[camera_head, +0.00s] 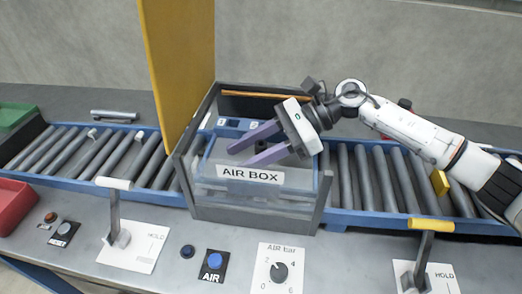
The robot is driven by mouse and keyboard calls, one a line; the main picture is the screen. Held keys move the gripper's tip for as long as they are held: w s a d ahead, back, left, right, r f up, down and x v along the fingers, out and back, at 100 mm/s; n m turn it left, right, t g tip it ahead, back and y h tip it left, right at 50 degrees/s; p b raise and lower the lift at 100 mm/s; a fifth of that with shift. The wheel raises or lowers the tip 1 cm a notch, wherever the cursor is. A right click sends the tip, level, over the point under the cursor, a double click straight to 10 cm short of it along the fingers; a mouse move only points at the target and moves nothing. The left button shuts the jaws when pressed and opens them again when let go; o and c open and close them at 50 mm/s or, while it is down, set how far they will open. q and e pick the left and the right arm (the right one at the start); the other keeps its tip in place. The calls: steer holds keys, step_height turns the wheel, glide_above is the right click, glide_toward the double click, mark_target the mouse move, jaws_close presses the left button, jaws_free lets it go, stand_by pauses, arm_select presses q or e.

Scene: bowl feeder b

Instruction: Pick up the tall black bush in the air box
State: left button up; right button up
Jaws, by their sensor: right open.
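The air box (249,174) is a clear-fronted box with a blue rim and a white label, set in a dark frame across the roller conveyor. A black bush (262,147) shows as a small dark piece inside it, partly hidden by my gripper; I cannot tell its full height. My right gripper (243,154) comes in from the right over the box. Its two purple fingers are spread apart and point left, above or just inside the box opening, with nothing between them. My left gripper is not in view.
A yellow panel (177,65) stands upright at the box's left side. Hold levers stand left (115,215) and right (424,255) on the front ledge, with an AIR button (214,260) and a pressure knob (280,271) between. A red bin (12,204) is at far left.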

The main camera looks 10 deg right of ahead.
steer(key=shift+c, duration=0.5)
jaws_close()
steer(key=shift+r, duration=0.1)
